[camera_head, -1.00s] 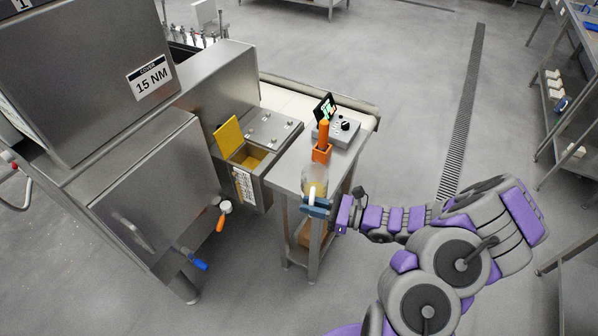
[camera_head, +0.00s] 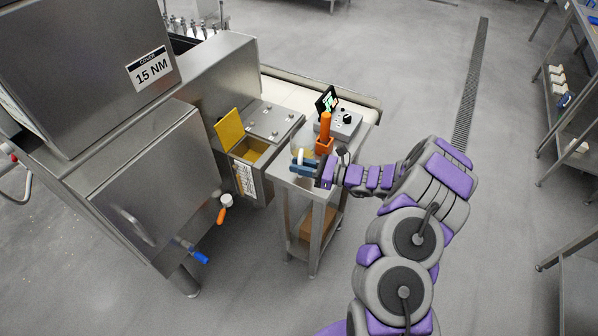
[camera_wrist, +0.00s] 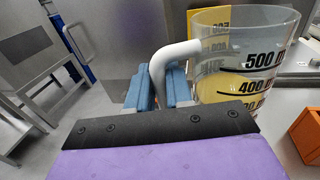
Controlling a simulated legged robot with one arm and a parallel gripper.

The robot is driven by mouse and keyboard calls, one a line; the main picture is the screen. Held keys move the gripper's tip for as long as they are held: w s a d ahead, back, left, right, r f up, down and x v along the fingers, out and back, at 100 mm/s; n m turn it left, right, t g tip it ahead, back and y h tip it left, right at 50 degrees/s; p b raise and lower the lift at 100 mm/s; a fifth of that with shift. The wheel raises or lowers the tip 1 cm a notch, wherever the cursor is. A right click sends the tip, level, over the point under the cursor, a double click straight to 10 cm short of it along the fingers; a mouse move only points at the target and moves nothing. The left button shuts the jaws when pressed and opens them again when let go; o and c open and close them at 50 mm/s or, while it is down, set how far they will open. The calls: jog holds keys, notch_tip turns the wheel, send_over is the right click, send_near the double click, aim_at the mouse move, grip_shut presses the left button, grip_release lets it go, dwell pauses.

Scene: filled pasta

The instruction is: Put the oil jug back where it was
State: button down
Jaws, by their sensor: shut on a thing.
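The oil jug (camera_wrist: 245,55) is a clear measuring jug with black volume marks, a white handle and yellow liquid in it. In the wrist view my gripper's blue fingers (camera_wrist: 160,88) are shut on the handle, and the jug looks roughly upright. In the head view my gripper (camera_head: 304,166) is over the steel side table (camera_head: 290,189), and the jug is mostly hidden there. I cannot tell whether the jug's base touches the table top.
An orange holder (camera_head: 324,146) with an orange-handled tool (camera_head: 325,125) stands close behind the gripper. A control box (camera_head: 345,124) with a small screen sits farther back. Left of the table is a steel hopper with an open yellow lid (camera_head: 229,130). The table's front part is clear.

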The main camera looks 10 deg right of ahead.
jog(key=shift+w+a, duration=0.1)
jog(key=shift+w, duration=0.6)
notch_tip(320, 180, down, 4)
jog(key=shift+r+b, duration=0.2)
jog(key=shift+b, duration=0.4)
jog(key=shift+r, duration=0.1)
jog(key=c, duration=1)
grip_release()
jog(key=shift+c, duration=0.2)
